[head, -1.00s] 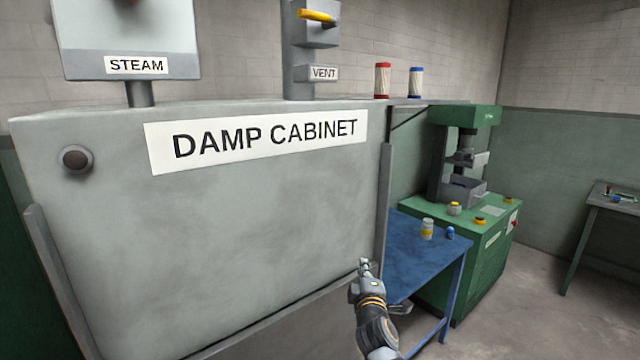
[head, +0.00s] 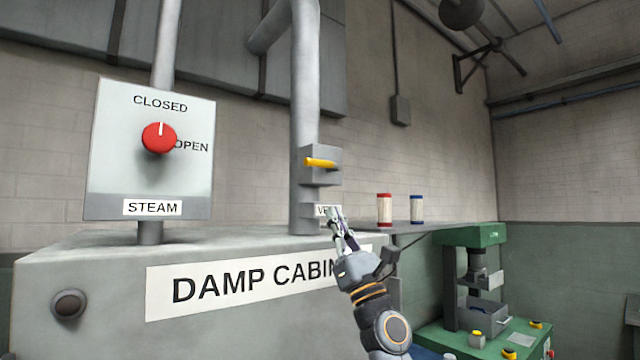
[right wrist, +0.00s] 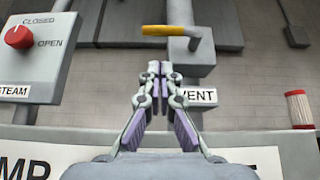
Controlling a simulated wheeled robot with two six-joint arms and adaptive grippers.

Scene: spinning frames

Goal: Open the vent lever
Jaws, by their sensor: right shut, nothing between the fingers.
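The vent lever (head: 320,163) is a yellow handle on a grey box on the vertical vent pipe (head: 304,100), above the VENT label. It lies about level across the pipe. It also shows at the top of the right wrist view (right wrist: 172,31). My right gripper (head: 329,210) is shut and empty, in front of the VENT label and below the lever, apart from it. In the right wrist view its fingertips (right wrist: 160,68) point up toward the lever. My left gripper is not in view.
The damp cabinet (head: 90,275) stands below. A steam panel (head: 115,170) with a red knob (head: 159,138) pointing to CLOSED is at left. A red spool (head: 384,210) and a blue spool (head: 417,209) stand on a shelf at right. A green machine (head: 470,238) is further right.

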